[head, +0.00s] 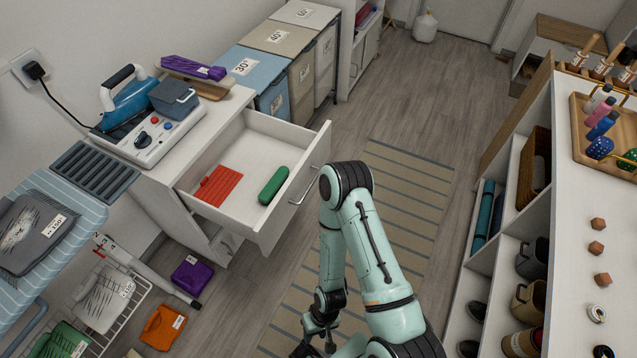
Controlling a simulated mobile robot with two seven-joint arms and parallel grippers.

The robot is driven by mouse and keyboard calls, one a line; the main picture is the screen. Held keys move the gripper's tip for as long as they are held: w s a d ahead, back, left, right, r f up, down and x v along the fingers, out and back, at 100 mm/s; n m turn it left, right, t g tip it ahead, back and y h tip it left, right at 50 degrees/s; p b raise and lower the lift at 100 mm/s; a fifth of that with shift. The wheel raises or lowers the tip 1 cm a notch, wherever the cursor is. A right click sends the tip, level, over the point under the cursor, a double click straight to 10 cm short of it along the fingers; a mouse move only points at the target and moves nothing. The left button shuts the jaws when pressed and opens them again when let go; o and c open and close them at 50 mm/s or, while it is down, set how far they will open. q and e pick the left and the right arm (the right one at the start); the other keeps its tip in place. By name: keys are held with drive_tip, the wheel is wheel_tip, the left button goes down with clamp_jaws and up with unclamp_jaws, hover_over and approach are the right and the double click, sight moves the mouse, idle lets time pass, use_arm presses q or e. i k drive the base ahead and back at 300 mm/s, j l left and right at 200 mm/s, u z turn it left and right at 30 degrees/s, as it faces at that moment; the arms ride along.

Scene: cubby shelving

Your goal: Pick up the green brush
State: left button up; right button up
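A green, rounded, long object, which I take as the green brush (273,186), lies in the right part of the open white drawer (262,228). Its bristles do not show. My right gripper (317,346) is low at the bottom edge of the head view, in front of the drawer and well apart from the brush. It is small, dark and partly cut off, so its opening is unclear. No held thing shows in it. My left gripper is not in view.
A red flat object (218,186) lies left of the brush in the drawer. A steam iron (130,98) stands on the cabinet above. Purple (192,274) and orange (163,327) folded cloths lie on the floor at left. A striped rug (410,190) covers clear floor; shelving stands at right.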

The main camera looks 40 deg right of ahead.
sight(268, 193)
drive_tip(key=z, duration=1)
drive_tip(key=i+l+u, duration=0.25)
drive_tip(key=k+l, duration=0.05)
drive_tip(key=l, duration=0.05)
